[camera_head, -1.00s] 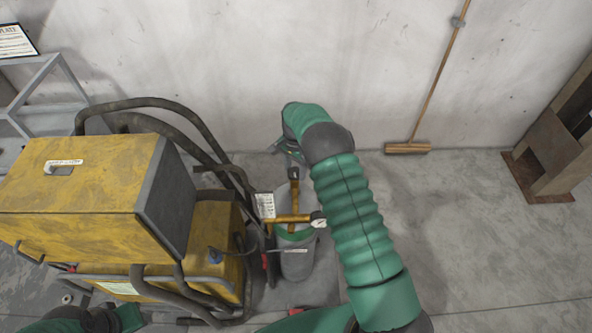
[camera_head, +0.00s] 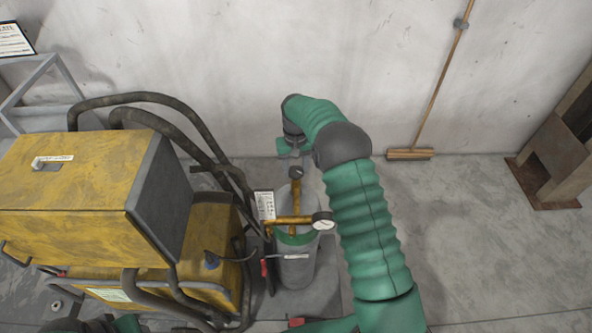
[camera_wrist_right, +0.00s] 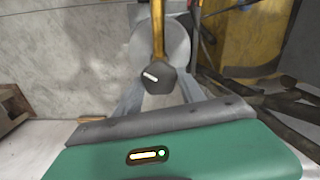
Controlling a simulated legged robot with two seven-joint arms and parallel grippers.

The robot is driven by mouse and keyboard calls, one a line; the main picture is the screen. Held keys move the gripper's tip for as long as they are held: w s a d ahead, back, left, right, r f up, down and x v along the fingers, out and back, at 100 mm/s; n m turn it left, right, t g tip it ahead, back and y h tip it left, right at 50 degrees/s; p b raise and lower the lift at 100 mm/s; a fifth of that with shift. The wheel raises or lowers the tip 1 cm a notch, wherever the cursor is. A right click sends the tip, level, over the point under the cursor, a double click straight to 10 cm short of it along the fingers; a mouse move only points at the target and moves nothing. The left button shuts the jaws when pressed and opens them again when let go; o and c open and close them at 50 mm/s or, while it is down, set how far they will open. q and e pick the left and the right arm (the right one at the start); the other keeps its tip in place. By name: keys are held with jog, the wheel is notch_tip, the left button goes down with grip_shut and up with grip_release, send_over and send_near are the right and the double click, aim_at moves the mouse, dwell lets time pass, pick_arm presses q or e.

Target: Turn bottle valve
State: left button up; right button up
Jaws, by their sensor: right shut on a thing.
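A grey gas bottle (camera_head: 296,268) with a green band stands upright beside the yellow machine. A brass valve fitting (camera_head: 294,219) sits on its top, with a round gauge (camera_head: 322,221) at its right end. The dark valve knob (camera_head: 296,172) is at the far end of the brass stem; it also shows in the right wrist view (camera_wrist_right: 157,79). My right gripper (camera_head: 295,164) reaches it from the wall side and is shut on it. In the right wrist view its grey fingers (camera_wrist_right: 158,97) lie on both sides of the knob. My left gripper's fingers are not visible.
The yellow machine (camera_head: 75,190) with black hoses (camera_head: 165,105) fills the left. A concrete wall is close behind my right gripper. A broom (camera_head: 410,154) leans there, and a rusty post (camera_head: 550,160) stands far right. The floor between is clear.

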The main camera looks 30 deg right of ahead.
jog(key=n, duration=0.3)
jog(key=shift+w+r+b, duration=0.1)
jog(key=shift+b, duration=0.2)
jog(key=n, duration=0.3)
jog(key=shift+n, duration=0.3)
jog(key=n, duration=0.2)
jog(key=shift+r+n+b, duration=0.1)
jog(key=shift+n+b, duration=0.2)
jog(key=shift+r+n, duration=0.1)
jog(key=shift+n, duration=1.7)
jog(key=shift+d, duration=0.1)
jog(key=o, duration=1.2)
jog(key=shift+o, duration=0.8)
jog(key=shift+s, duration=0.2)
